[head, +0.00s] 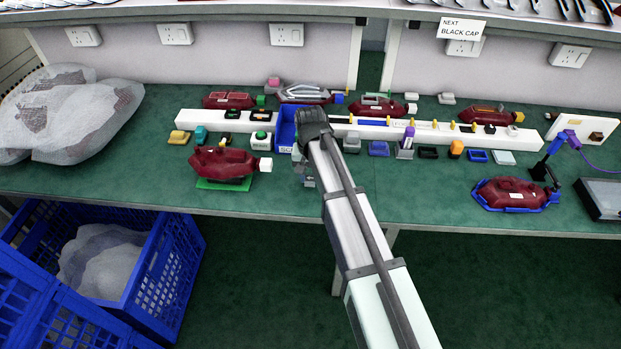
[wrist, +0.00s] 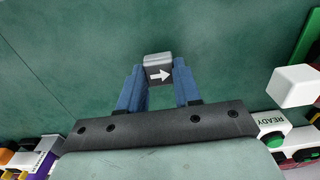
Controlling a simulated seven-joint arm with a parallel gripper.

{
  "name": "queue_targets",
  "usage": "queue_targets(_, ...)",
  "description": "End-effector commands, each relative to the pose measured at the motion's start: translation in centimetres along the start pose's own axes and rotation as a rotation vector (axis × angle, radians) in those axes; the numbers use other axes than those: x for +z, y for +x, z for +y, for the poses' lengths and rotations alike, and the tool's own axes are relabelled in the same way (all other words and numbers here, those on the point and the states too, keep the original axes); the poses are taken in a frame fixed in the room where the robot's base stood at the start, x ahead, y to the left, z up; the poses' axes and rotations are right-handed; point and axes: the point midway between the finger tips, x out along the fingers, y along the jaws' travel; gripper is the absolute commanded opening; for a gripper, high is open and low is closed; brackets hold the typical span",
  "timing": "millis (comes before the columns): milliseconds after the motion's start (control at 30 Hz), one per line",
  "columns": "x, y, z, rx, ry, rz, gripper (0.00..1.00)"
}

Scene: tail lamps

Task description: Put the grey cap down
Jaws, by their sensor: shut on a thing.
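My gripper (wrist: 160,82) is shut on the grey cap (wrist: 157,60) in the wrist view. The cap has a light grey top and a dark face with a white arrow pointing right. It sits between the blue fingertips, with green bench top (wrist: 80,50) behind it. Whether it touches the bench, I cannot tell. In the head view my gripper (head: 307,178) is largely hidden by my arm, over the bench right of the red lamp (head: 225,164) on a green plate. I cannot make out the held cap there.
A white rail (head: 225,121) with small parts runs along the bench. A blue bin (head: 286,130) stands just behind my gripper. A white box with a green button (wrist: 270,125) is at the wrist view's right. More caps and red lamps lie around. A sign (head: 461,28) reads "NEXT BLACK CAP".

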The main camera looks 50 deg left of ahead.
Motion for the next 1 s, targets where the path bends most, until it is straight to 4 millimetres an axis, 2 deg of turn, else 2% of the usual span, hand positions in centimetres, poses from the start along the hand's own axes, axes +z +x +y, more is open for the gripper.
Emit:
queue_targets(133,0.0,1.6,0.0,0.000,0.000,0.000,0.00)
queue_targets(533,0.0,2.0,0.0,0.000,0.000,0.000,0.00)
queue_targets(567,0.0,2.0,0.0,0.000,0.000,0.000,0.34)
queue_targets(800,0.0,2.0,0.0,0.000,0.000,0.000,0.57)
queue_targets(1000,0.0,2.0,0.0,0.000,0.000,0.000,0.59)
